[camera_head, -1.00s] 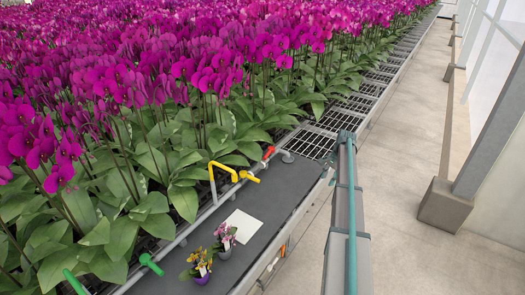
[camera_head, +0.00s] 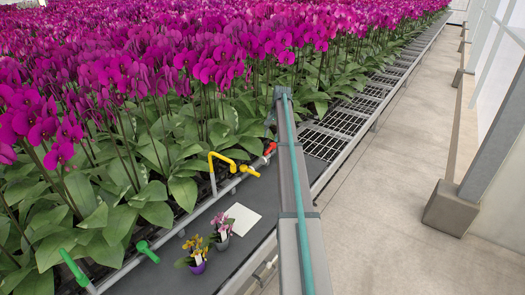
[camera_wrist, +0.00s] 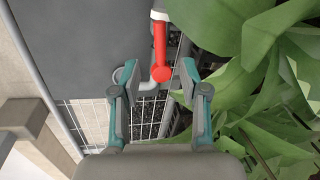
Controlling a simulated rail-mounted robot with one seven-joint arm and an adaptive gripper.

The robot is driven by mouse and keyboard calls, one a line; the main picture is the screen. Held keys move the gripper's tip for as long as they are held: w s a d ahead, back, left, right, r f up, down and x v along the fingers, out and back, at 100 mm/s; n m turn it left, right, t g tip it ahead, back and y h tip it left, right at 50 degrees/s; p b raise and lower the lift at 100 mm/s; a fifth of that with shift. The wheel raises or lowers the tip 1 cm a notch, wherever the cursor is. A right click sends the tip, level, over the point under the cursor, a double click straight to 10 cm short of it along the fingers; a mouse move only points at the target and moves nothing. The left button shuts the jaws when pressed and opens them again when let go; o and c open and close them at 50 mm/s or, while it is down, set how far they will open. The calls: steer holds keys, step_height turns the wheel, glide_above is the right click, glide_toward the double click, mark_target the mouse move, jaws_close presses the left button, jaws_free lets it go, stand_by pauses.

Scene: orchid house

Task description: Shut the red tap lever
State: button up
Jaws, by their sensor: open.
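The red tap lever (camera_head: 270,148) shows at the bench's plant-side edge in the head view, just left of my arm. Its pipe is partly hidden behind my arm there. My gripper (camera_wrist: 159,80) is open and empty. Its two fingers stand apart to the left and right of the knob, which appears between and slightly beyond the fingertips. I cannot tell the depth gap. My gripper is not clearly seen in the head view.
A yellow tap (camera_head: 222,161) and a green tap (camera_head: 147,251) stand along the same pipe. Two small potted orchids (camera_head: 196,255) and a white card (camera_head: 240,219) are on the dark bench mat (camera_head: 215,206). Orchid leaves (camera_wrist: 270,45) crowd the lever's right in the wrist view.

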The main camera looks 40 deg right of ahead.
mark_target(268, 151)
steer(key=f, duration=0.3)
steer(key=w+f+p, duration=0.1)
steer(key=f, duration=0.2)
steer(key=f+p, duration=0.1)
steer(key=f, duration=0.1)
steer(key=shift+w+a+f, duration=0.25)
steer(key=shift+a+f, duration=0.15)
jaws_close()
